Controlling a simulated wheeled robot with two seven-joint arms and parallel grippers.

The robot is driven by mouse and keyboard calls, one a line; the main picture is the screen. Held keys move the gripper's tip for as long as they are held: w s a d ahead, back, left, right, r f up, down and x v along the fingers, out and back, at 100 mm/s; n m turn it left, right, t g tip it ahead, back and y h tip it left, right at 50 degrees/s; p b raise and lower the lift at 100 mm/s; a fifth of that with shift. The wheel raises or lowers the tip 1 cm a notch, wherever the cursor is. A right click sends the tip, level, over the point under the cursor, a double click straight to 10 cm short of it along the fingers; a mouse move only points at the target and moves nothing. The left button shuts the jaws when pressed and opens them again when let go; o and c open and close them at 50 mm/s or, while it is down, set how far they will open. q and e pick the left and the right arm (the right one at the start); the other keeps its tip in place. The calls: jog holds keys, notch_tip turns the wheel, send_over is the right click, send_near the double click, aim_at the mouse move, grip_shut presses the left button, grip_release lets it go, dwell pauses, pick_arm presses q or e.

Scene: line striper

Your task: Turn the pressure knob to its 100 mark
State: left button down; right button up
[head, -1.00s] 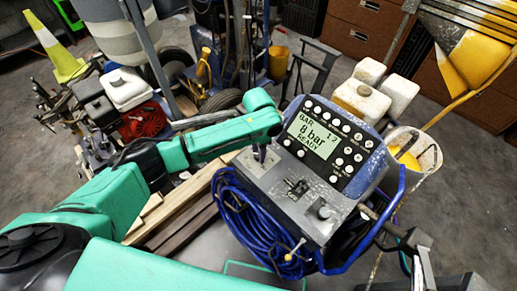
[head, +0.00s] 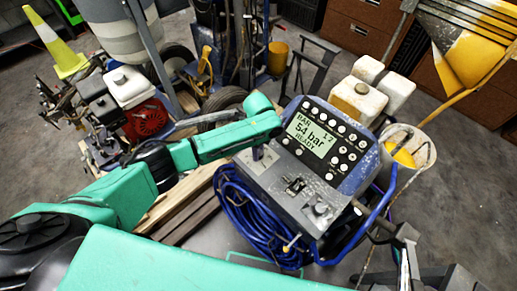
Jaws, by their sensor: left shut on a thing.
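The control panel (head: 268,172) stands in the middle of the head view, tilted toward me. Its screen (head: 312,135) reads "54 bar" and "READY". My left gripper (head: 259,158) reaches down to the upper left of the panel's lower face. It is shut on the pressure knob, which its fingers and my arm mostly hide. The knob's scale and its 100 mark cannot be read here. My right gripper is not in view.
A white bucket (head: 412,150) and white jugs (head: 362,98) stand behind on the right.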

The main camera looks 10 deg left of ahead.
pick_arm(q)
jog(key=m, duration=0.5)
jog(key=shift+r+m, duration=0.1)
jog(key=shift+m, duration=0.2)
jog(key=m, duration=0.5)
jog(key=shift+w, duration=0.1)
jog(key=shift+c, duration=2.2)
grip_release()
notch_tip(320, 180, up, 15)
jog(key=b, duration=0.1)
jog(key=shift+f, duration=0.2)
